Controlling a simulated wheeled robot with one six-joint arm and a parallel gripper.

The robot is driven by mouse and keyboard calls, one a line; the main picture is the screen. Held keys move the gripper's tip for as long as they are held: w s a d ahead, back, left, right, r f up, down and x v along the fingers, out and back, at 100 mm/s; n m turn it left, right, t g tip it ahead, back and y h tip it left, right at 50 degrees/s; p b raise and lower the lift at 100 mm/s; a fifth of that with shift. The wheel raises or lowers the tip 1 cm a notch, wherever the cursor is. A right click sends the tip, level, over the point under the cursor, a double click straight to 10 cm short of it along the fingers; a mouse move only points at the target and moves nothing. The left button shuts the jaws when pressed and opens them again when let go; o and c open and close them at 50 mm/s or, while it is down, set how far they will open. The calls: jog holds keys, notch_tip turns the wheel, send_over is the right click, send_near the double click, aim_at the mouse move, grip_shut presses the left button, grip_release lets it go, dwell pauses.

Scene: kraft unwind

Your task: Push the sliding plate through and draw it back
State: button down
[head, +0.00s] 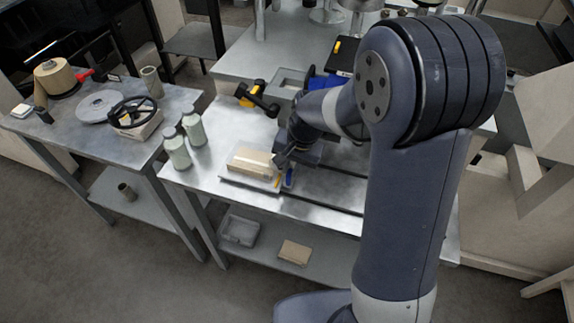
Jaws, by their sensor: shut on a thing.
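The sliding plate (236,181) is a thin, pale metal plate at the front of the metal worktable (220,140). A tan block (250,162) with a lighter strip across it lies on the plate. My gripper (282,163) is low at the right end of the plate, beside the block. It is shut on a part at that end, most likely the plate's grip; the fingers hide the exact contact. Small blue and yellow pieces show just below the fingers. Dark slots (325,197) run across the tabletop to the right, partly hidden behind my arm.
Two pale green bottles (177,150) stand left of the plate. A yellow-and-black tool (256,97) and a grey tray (289,82) lie behind. The left side table (75,130) holds a handwheel (137,110) and spools. A lower shelf holds a grey bin (239,230).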

jog(key=s+d+b, duration=0.1)
jog(key=s+d, duration=0.2)
jog(key=d, duration=0.5)
jog(key=s+d, duration=0.3)
jog(key=d, duration=0.6)
jog(key=s+d+b, duration=0.1)
jog(key=s+d, duration=0.2)
jog(key=d, duration=0.6)
jog(key=shift+s+d+b, duration=0.2)
jog(key=shift+s+b, duration=0.1)
jog(key=shift+b, duration=0.05)
jog(key=c, duration=1.5)
grip_release()
jog(key=shift+d, duration=0.2)
jog(key=shift+c, duration=0.2)
jog(key=shift+o, duration=0.4)
jog(key=shift+a, duration=0.1)
jog(key=shift+r, duration=0.15)
notch_tip(320, 180, up, 10)
jog(key=d, duration=0.2)
jog(key=shift+s+r, duration=0.2)
jog(key=shift+s, duration=0.2)
jog(key=shift+f, duration=0.1)
